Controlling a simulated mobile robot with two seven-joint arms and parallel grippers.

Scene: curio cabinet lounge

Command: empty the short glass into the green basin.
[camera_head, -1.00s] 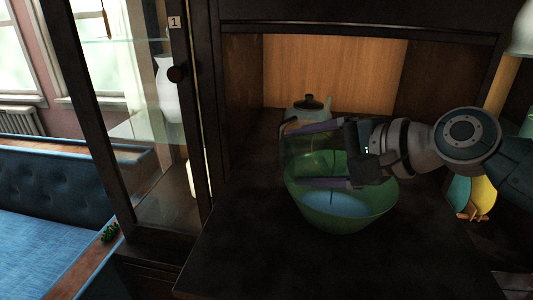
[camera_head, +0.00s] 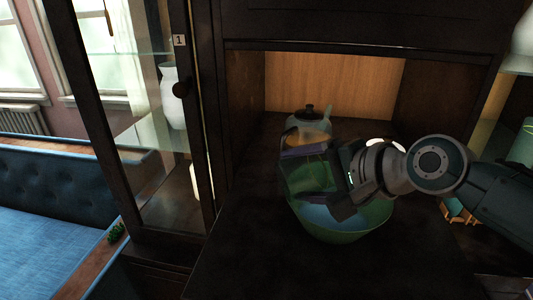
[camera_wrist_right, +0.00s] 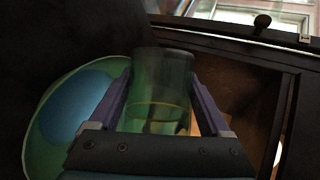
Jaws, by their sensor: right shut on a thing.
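The short glass (camera_head: 303,170) is clear and hard to make out in the dim light. My right gripper (camera_head: 292,174) is shut on it, its purple fingers on either side, above the back left part of the green basin (camera_head: 345,231). The basin stands on the dark cabinet surface and holds bluish liquid. In the right wrist view the glass (camera_wrist_right: 162,88) sits between the fingers, with the basin (camera_wrist_right: 38,145) below at the left. I cannot tell whether liquid is left in the glass. My left gripper is not in view.
A teapot (camera_head: 308,115) with a dark lid stands behind the glass in the cabinet recess. A glazed door (camera_head: 150,130) with a dark knob is at the left. The dark surface in front of the basin (camera_head: 300,265) is clear.

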